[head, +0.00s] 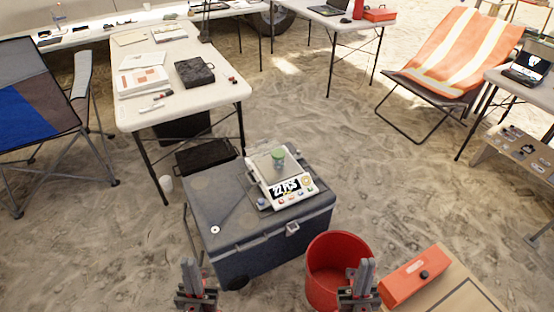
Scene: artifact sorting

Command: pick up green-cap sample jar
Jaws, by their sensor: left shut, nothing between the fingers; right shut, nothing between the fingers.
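The green-cap sample jar (278,158) stands upright on the pan of a white digital scale (296,199). The scale sits on the lid of a dark grey cooler box (225,222). My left gripper (190,272) is shut and empty at the bottom of the head view, in front of the cooler and to the left of the jar. My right gripper (362,272) is shut and empty at the bottom, in front of the red bucket and to the right of the jar. Both grippers are apart from the jar.
A red bucket (326,246) stands right of the cooler. An orange-red box (412,277) rests on a wooden surface (452,284) at lower right. A white folding table (190,112) with papers and a black case (195,72) stands behind. Sand lies open right of the cooler.

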